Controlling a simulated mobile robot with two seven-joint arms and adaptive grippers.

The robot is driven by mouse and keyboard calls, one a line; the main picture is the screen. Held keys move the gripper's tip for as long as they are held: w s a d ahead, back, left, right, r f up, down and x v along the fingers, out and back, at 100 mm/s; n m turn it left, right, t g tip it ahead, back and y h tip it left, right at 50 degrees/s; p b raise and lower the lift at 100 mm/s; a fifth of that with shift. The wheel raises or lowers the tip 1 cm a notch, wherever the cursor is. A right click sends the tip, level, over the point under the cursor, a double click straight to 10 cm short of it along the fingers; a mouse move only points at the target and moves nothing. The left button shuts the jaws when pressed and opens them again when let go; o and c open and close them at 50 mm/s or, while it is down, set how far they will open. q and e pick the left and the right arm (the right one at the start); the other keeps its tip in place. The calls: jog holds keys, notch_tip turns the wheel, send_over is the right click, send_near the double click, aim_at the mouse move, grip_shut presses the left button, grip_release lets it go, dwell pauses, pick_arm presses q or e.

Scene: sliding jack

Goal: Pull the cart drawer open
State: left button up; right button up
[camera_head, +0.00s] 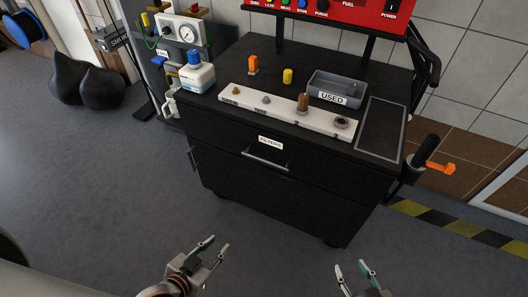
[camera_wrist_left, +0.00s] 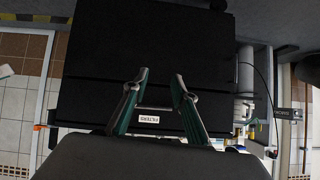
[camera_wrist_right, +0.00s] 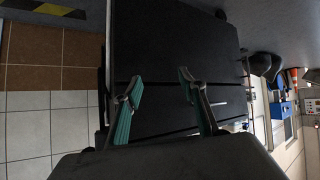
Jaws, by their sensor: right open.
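The black cart (camera_head: 290,185) stands ahead, with a top drawer (camera_head: 225,140) labelled FILTERS (camera_head: 270,142) and a metal bar handle (camera_head: 265,159). The drawer front looks flush with the cart. My left gripper (camera_head: 218,245) is open and empty, low in front of the cart and apart from the handle. In the left wrist view the cart front (camera_wrist_left: 150,60), label (camera_wrist_left: 149,119) and part of the handle (camera_wrist_left: 155,108) show beyond its open fingers (camera_wrist_left: 157,80). My right gripper (camera_head: 352,268) is open and empty, low and to the right. Its fingers (camera_wrist_right: 160,85) face the cart front (camera_wrist_right: 180,50).
The cart top holds a white strip (camera_head: 270,108) with several small parts, a grey USED bin (camera_head: 345,88), a blue-capped bottle (camera_head: 196,75) and orange and yellow pieces. A black post with an orange lever (camera_head: 438,167) is at the cart's right. Floor (camera_head: 110,170) is clear at left.

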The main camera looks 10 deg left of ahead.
pick_arm(q)
jog(key=w+d+r+n+t+h+b, duration=0.15)
jog(key=w+d+n+h+b, duration=0.3)
jog(key=w, duration=0.75)
jog(key=n+h+b, duration=0.2)
jog(key=n+b, duration=0.1)
jog(key=n, duration=0.8)
send_near(263, 162)
jog(key=w+d, duration=0.2)
jog(key=w, duration=0.1)
jog(key=x, duration=0.3)
jog(key=f+x, duration=0.1)
jog(key=x, duration=0.1)
jog(key=shift+w+d+f+b, duration=0.15)
jog(key=shift+w+d+b, duration=0.05)
jog(key=shift+d+b, duration=0.1)
jog(key=shift+w+d+f, duration=0.1)
jog(key=shift+w+d, duration=0.2)
jog(key=shift+w, duration=0.2)
pick_arm(e)
jog(key=shift+n, duration=0.4)
jog(key=f, duration=0.1)
jog(key=w+d+f, duration=0.1)
jog(key=f, duration=0.3)
jog(key=shift+w+d, duration=0.15)
pick_arm(q)
grip_shut()
pick_arm(e)
jog(key=shift+s, duration=0.2)
